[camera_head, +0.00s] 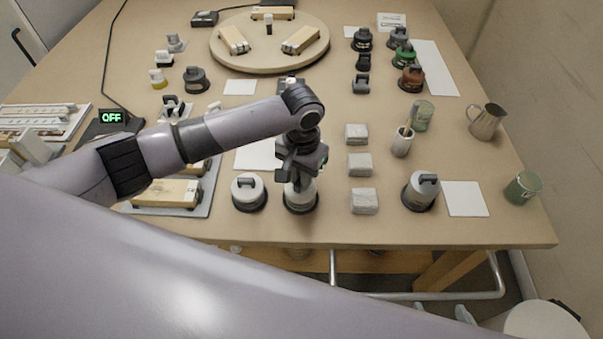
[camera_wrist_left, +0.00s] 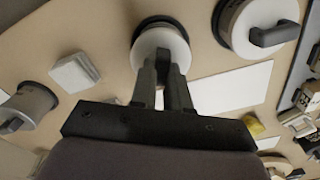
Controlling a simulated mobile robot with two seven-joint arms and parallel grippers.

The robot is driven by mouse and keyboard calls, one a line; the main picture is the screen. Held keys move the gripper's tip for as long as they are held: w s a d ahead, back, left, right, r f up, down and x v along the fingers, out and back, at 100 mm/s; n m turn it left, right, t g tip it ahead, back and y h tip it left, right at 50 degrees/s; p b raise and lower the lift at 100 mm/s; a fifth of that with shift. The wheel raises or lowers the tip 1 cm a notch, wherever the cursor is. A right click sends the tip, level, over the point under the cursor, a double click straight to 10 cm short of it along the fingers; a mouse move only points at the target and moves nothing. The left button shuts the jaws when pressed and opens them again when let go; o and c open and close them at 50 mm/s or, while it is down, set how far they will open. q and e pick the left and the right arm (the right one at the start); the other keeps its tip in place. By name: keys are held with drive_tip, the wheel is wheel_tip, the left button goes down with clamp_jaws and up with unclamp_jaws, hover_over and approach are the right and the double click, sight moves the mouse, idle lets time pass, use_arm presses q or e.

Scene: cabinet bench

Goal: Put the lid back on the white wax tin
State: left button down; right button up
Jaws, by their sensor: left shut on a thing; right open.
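My left gripper (camera_head: 299,178) points down over a white round piece (camera_head: 300,198) in a dark ring near the table's front edge. In the left wrist view its fingers (camera_wrist_left: 166,82) are closed together over the white disc (camera_wrist_left: 150,48), probably on a lid handle that they hide. I cannot tell whether this disc rests on the tin or is apart from it. A similar white lidded piece with a dark handle (camera_head: 248,192) stands just left of it, and shows in the left wrist view (camera_wrist_left: 258,28). My right gripper is not in view.
Grey blocks (camera_head: 360,164) stand in a row to the right. Beyond them are another white handled container (camera_head: 421,191), a brush cup (camera_head: 402,143), a metal jug (camera_head: 486,122) and a green tin (camera_head: 522,188). A round wooden board (camera_head: 269,62) lies at the back.

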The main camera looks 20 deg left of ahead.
use_arm(q)
drive_tip(key=shift+p, duration=0.55)
idle(0.4)
drive_tip(key=c, duration=0.5)
unclamp_jaws()
drive_tip(key=shift+c, duration=0.2)
drive_tip(key=shift+r, duration=0.1)
drive_tip(key=shift+r+p, duration=1)
drive_tip(key=shift+r, duration=2.4)
